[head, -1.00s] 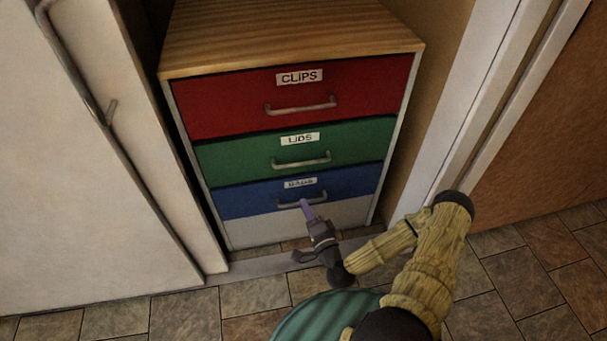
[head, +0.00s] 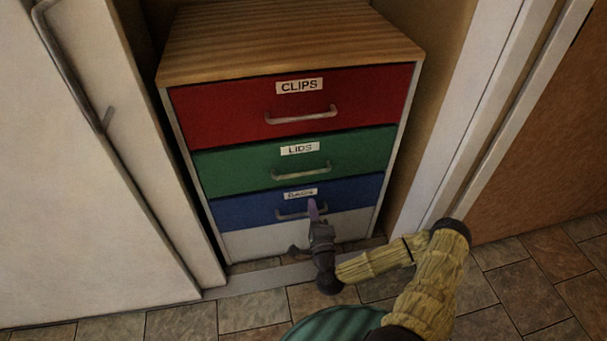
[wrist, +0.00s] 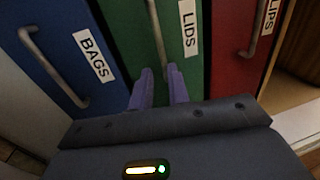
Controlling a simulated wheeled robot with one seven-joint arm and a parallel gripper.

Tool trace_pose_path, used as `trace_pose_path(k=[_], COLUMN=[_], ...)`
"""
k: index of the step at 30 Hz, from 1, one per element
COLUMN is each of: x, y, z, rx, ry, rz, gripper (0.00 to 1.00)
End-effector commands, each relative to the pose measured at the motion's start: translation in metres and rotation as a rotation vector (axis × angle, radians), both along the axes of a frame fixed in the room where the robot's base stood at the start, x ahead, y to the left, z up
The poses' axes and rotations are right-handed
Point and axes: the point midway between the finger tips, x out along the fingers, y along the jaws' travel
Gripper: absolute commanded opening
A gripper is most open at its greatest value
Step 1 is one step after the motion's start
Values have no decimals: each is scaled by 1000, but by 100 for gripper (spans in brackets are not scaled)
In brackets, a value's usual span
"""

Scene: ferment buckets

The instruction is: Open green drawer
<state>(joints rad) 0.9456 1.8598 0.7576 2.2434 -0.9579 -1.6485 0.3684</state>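The green drawer (head: 230,172), labelled LIDS, is the middle of three stacked drawers and is shut. Its metal bar handle (head: 301,174) is clear in the head view. In the wrist view the green drawer (wrist: 130,30) is in the centre, and its handle (wrist: 157,38) runs down toward the gap between my fingertips. My gripper (wrist: 161,73) is open, with its two purple fingers apart and nothing held. In the head view my gripper (head: 313,207) appears over the blue drawer, below the green handle. I cannot tell whether the fingers straddle the handle.
The red CLIPS drawer (head: 230,112) above and the blue BAGS drawer (head: 240,210) below are shut, each with a bar handle. A white door (head: 90,200) stands at left and a white door frame (head: 455,110) at right. Tiled floor (head: 180,322) lies in front.

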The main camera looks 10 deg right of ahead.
Motion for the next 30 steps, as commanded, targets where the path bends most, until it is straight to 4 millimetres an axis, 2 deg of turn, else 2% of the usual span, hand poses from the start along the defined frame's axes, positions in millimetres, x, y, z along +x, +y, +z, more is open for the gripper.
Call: trace_pose_path(k=[18, 24, 30], x=[107, 125, 127], y=[0, 0, 0], z=[20, 24, 25], rx=[0, 0, 2], ry=[-2, -1, 0], rz=[-1, 0, 0], gripper=[17, 17, 17])
